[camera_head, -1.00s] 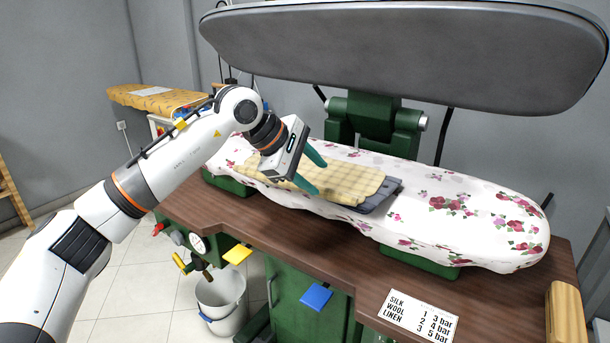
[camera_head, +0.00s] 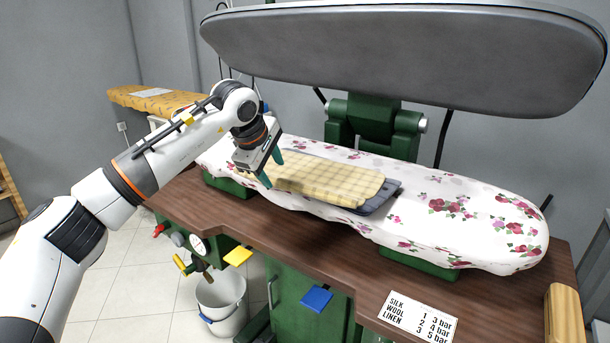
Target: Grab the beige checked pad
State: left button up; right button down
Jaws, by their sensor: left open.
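The beige checked pad (camera_head: 325,181) lies flat on top of a dark grey-blue pad (camera_head: 391,193) on the floral pressing board (camera_head: 480,215). My left gripper (camera_head: 270,170) is open at the pad's left end, with its green fingers pointing down and slightly right. The fingers overlap the pad's left edge in view; I cannot tell whether they touch it. The pad's far left end is partly hidden by the gripper. My right gripper is not in view.
The grey upper press plate (camera_head: 400,55) hangs above the board, on a green hinge (camera_head: 372,125). A brown wooden table (camera_head: 300,240) surrounds the board, with a price-like sign (camera_head: 418,316) and a wooden block (camera_head: 566,318) at its front right. A white bucket (camera_head: 221,305) stands below.

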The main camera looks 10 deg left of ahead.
aim_at(279, 180)
pick_arm(q)
jog(key=x, duration=0.4)
jog(key=shift+d, duration=0.2)
jog(key=shift+s, duration=0.1)
grip_shut()
